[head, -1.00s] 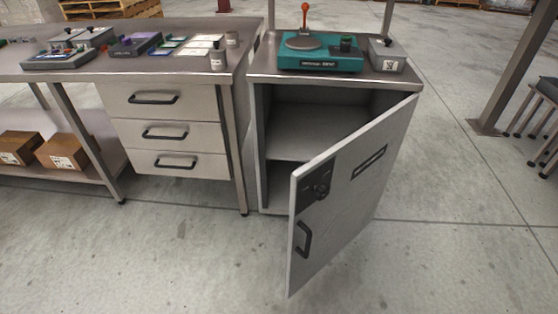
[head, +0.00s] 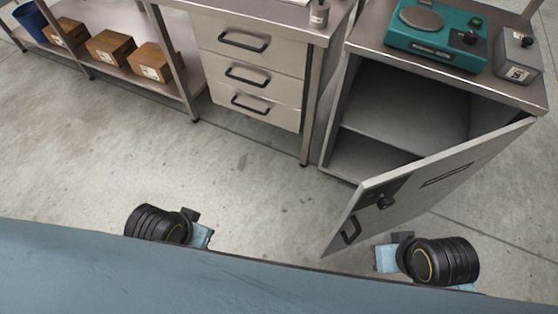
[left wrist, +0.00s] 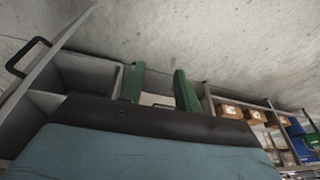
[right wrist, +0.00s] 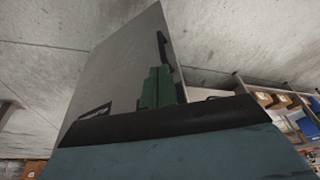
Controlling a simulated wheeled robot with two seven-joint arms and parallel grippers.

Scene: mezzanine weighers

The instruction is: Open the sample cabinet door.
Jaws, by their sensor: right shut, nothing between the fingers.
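The sample cabinet door (head: 430,187) stands wide open, swung out toward me from its hinge side at the right. Its black handle (head: 350,231) is at the free edge, below a dark lock plate. The grey cabinet (head: 341,100) shows an empty interior with a shelf. My right gripper (right wrist: 158,86) is shut and empty; in the right wrist view it appears before the door (right wrist: 115,70), with the handle (right wrist: 164,48) just beyond the fingertips. My left gripper (left wrist: 160,88) is open and empty, with the door handle (left wrist: 27,57) off to the left. Neither gripper's fingertips show clearly in the head view.
A teal scale (head: 437,35) and a grey box (head: 517,55) stand on the cabinet top. A bench with a drawer unit (head: 250,70) is to the left. Cardboard boxes (head: 110,47) and a blue bin (head: 30,22) sit on its lower shelf. The floor before it is clear.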

